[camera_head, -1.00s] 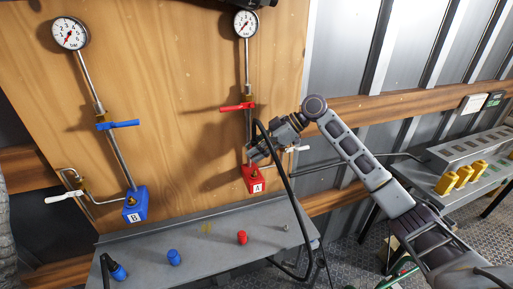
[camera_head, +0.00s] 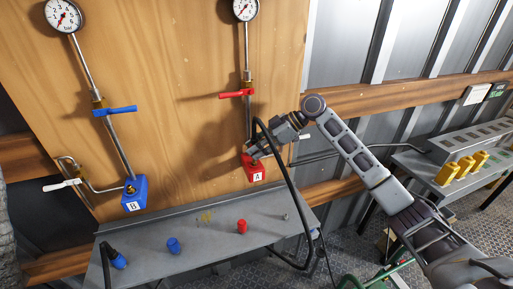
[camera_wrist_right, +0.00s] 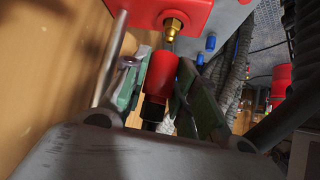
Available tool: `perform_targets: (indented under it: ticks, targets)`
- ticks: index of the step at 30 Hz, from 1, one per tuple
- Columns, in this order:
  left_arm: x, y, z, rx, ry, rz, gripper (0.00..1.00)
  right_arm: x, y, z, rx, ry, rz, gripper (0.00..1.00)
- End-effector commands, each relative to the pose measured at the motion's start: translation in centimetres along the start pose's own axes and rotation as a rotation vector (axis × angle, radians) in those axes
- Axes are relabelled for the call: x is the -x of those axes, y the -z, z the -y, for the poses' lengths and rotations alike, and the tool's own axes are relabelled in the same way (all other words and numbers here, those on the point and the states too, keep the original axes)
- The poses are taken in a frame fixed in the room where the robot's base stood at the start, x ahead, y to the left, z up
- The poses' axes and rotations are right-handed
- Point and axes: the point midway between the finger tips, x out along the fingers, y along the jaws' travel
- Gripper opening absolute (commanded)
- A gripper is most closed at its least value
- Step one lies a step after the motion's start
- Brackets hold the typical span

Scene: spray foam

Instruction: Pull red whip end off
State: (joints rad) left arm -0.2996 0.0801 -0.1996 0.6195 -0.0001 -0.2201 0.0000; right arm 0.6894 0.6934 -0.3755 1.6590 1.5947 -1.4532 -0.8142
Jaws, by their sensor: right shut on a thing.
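The red whip end (camera_wrist_right: 160,74) sits between the green-padded fingers of my right gripper (camera_wrist_right: 158,78) in the right wrist view. The gripper is shut on it. A small gap shows between the whip end and the brass fitting (camera_wrist_right: 172,27) under the red block. In the head view my right gripper (camera_head: 256,153) is in front of the red block A (camera_head: 256,175) and partly covers it. The whip end cannot be made out there. The black hose (camera_head: 279,172) arches from the gripper down past the shelf. My left gripper is not in view.
A grey shelf (camera_head: 205,262) below holds a red cap (camera_head: 241,227), a blue cap (camera_head: 173,245) and a blue whip end (camera_head: 118,262). Blue block B (camera_head: 133,192) is at left. A red-handled valve (camera_head: 237,94) is above.

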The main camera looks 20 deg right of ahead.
Motion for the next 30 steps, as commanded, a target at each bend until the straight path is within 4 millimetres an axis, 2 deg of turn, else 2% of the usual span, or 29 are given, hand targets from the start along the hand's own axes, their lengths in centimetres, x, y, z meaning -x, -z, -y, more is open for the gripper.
perform_targets:
  ticks: [30]
  targets:
    - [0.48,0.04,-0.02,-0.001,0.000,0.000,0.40,0.01,0.05,0.03,0.000,0.000,-0.001,0.00]
